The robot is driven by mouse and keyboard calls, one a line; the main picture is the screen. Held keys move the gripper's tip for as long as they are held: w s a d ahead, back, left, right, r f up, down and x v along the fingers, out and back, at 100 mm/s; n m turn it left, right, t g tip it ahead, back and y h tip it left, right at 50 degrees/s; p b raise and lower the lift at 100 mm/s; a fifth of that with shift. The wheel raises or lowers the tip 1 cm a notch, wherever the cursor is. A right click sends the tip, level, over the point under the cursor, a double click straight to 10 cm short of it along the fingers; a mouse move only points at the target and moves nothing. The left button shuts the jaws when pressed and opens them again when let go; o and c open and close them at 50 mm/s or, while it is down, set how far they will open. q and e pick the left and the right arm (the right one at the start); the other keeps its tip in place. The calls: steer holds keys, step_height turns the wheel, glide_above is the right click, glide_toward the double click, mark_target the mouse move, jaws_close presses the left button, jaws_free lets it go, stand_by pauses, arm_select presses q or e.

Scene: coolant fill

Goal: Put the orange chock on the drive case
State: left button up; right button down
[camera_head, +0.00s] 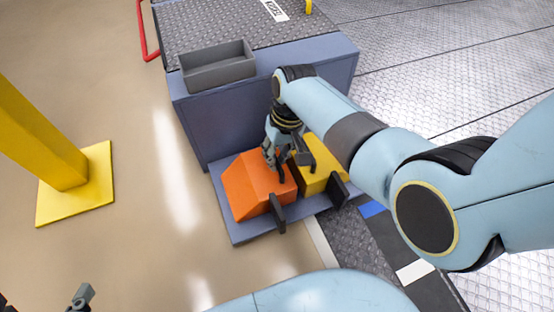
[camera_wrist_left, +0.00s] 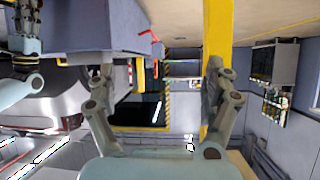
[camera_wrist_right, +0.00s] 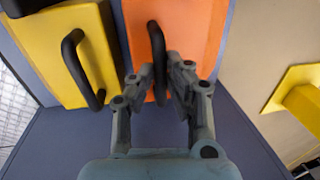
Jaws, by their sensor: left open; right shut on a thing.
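The orange chock (camera_head: 257,187) sits on a low blue-grey shelf (camera_head: 240,232) beside a yellow chock (camera_head: 322,172). My right gripper (camera_head: 283,160) reaches down over the orange chock and is shut on its black handle (camera_wrist_right: 155,45). In the right wrist view the right fingers (camera_wrist_right: 160,85) close at that handle. The large blue-grey case (camera_head: 262,112) with a tread-plate top stands just behind the shelf; it looks like the drive case. My left gripper (camera_wrist_left: 158,85) is open and empty, away from the chocks; only a finger shows at the head view's lower left.
An open grey tray (camera_head: 217,68) sits on the case's near edge; the tread plate (camera_head: 235,22) behind it is mostly clear. Black uprights (camera_head: 278,213) stand at the shelf front. A yellow post (camera_head: 40,140) stands on the left, with free floor between.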

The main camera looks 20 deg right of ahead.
arm_select(q)
steer(key=shift+w+d+r+t, duration=0.1)
steer(key=shift+r+t, duration=0.3)
steer(key=shift+t, duration=0.1)
arm_select(e)
steer(key=shift+w+f, duration=0.1)
steer(key=shift+f, duration=0.2)
steer(key=c, duration=1.3)
jaws_free()
steer(key=shift+c, duration=0.2)
